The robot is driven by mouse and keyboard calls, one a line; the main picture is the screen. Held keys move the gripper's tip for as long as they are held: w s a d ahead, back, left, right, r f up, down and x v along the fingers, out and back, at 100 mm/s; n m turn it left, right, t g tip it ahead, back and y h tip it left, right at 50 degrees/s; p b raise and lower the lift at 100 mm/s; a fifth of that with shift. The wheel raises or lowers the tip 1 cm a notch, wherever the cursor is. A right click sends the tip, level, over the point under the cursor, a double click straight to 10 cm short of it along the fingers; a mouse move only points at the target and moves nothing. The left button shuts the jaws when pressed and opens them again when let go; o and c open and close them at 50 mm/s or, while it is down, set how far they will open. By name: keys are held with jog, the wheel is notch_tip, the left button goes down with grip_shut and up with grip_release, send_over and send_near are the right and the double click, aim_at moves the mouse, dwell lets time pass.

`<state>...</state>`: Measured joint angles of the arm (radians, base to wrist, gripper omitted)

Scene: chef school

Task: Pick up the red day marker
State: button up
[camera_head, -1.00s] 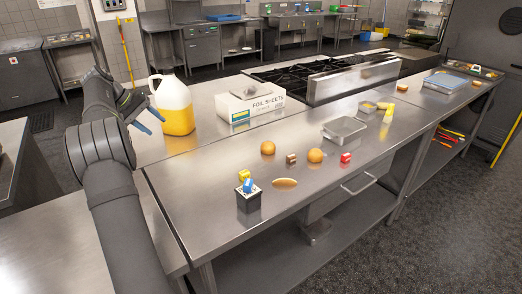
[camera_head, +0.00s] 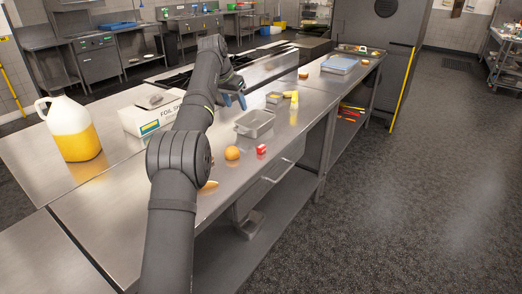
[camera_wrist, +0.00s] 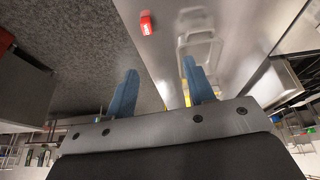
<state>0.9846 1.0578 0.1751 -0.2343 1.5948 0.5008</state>
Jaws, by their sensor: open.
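The red day marker (camera_head: 261,149) is a small red block with a pale label, lying on the steel counter (camera_head: 110,210) near its front edge. In the wrist view the red day marker (camera_wrist: 146,22) shows at the top, beyond my fingertips and apart from them. My gripper (camera_head: 234,100) has blue fingertips and is raised over the counter, farther back than the marker. In the wrist view my gripper (camera_wrist: 160,88) has its two fingers spread with nothing between them.
An orange ball-like item (camera_head: 232,153) sits just left of the marker. A metal pan (camera_head: 255,124) stands behind it, and a yellow bottle (camera_head: 294,100) beyond. A jug (camera_head: 72,130) and a foil box (camera_head: 140,118) are at the left. My arm hides part of the counter.

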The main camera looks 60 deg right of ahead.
jog(key=s+d+m, duration=0.1)
jog(key=s+d, duration=0.2)
jog(key=s, duration=0.1)
send_over(259, 148)
jog(key=f, duration=1)
jog(key=a+f, duration=0.1)
jog(key=f, duration=0.5)
jog(key=shift+w, duration=0.25)
jog(key=f, duration=0.4)
jog(key=shift+s+d+f, duration=0.15)
jog(key=shift+d+f, duration=0.05)
jog(key=shift+f, duration=0.15)
jog(key=shift+d+f, duration=0.15)
jog(key=shift+f, duration=0.15)
jog(key=c, duration=1.1)
jog(key=shift+o, duration=0.2)
jog(key=shift+r, duration=0.1)
